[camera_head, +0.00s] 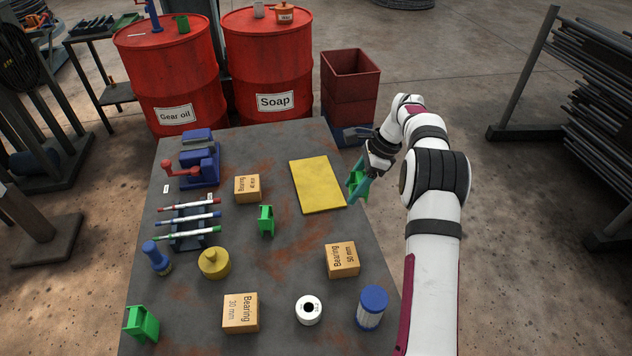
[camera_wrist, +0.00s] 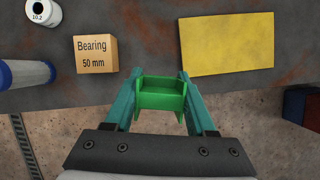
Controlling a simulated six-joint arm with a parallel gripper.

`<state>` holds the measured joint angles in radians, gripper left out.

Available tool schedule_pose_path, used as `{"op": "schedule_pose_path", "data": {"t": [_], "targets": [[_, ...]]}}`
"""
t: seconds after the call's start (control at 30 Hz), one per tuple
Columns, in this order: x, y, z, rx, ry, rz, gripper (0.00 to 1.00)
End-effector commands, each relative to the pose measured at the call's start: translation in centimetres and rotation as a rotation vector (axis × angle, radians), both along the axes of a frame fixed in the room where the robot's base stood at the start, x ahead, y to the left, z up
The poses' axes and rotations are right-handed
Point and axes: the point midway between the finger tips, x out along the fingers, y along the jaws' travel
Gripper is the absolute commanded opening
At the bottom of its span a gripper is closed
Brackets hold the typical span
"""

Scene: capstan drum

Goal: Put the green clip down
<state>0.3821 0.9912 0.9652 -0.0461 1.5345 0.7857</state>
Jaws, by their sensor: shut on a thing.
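My gripper (camera_head: 358,182) is shut on a green clip (camera_wrist: 161,94). In the wrist view the clip sits between the two teal fingers. In the head view the gripper and clip are at the right edge of the table, just right of a yellow mat (camera_head: 318,184). The wrist view shows the clip over the table edge and the floor, with the mat (camera_wrist: 227,43) ahead to the right. A second green clip (camera_head: 266,220) stands mid-table, and a third (camera_head: 141,323) stands at the front left corner.
A Bearing 50 mm box (camera_head: 342,260) stands below the mat, with a blue-capped cylinder (camera_head: 371,307) and a white roll (camera_head: 308,310) in front. A pen rack (camera_head: 189,241), yellow knob (camera_head: 214,263) and blue vise (camera_head: 200,160) are left. The mat's surface is clear.

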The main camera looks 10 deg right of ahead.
Motion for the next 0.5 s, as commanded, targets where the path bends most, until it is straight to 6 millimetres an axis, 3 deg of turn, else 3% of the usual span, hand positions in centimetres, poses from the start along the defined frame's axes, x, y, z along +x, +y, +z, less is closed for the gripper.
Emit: {"op": "schedule_pose_path", "data": {"t": [0.2, 0.3, 0.5], "targets": [[2.8, -2.9, 0.7, 0.001, 0.001, -0.756, 0.03], [3.9, -4.2, 1.0, 0.001, 0.000, -1.032, 0.03], [5.0, -5.8, 1.3, 0.000, 0.000, -1.339, 0.03]]}}
